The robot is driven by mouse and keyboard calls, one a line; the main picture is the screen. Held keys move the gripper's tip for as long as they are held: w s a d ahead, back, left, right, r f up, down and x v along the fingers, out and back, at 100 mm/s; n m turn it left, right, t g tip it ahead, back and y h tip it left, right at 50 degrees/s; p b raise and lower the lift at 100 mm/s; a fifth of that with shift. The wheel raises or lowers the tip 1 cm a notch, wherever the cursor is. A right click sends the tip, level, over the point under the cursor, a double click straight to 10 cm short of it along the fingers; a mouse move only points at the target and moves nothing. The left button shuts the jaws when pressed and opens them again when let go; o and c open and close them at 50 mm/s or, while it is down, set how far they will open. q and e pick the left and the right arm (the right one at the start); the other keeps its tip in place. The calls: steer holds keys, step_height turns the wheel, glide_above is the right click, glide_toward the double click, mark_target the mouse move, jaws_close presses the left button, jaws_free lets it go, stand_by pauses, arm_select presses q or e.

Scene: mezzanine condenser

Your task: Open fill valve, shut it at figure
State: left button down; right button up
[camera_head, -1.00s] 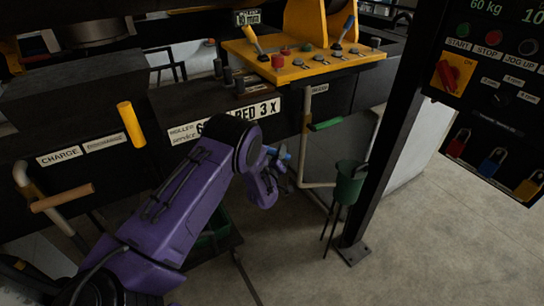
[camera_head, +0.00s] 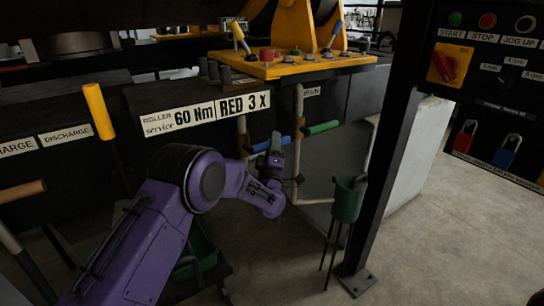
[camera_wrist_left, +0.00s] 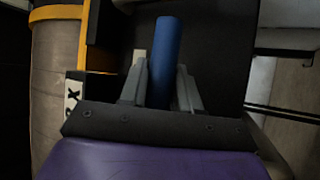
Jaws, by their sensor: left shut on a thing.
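A blue valve handle (camera_head: 259,147) sits on a pipe under the machine's front, left of a green valve handle (camera_head: 321,128) on another pipe. My left gripper (camera_head: 276,143) is at the blue handle, its purple arm coming in from the lower left. In the left wrist view the blue handle (camera_wrist_left: 163,60) stands between the two grey fingers, and the left gripper (camera_wrist_left: 161,85) is shut on it. The gripper hides part of the handle and its valve body. No fill label or readout figure can be read now. My right gripper is not in view.
A yellow control panel (camera_head: 293,64) with levers and knobs stands above the pipes. A dark post (camera_head: 389,140) and a green bucket on legs (camera_head: 347,199) stand to the right. A yellow upright lever (camera_head: 98,110) is at the left. Floor is clear at the lower right.

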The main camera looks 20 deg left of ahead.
arm_select(q)
steer(key=shift+r+n, duration=0.15)
steer(key=shift+n, duration=0.25)
steer(key=c, duration=0.9)
jaws_free()
steer(key=b+v, duration=0.3)
steer(key=v, duration=0.7)
steer(key=shift+s+d, duration=0.15)
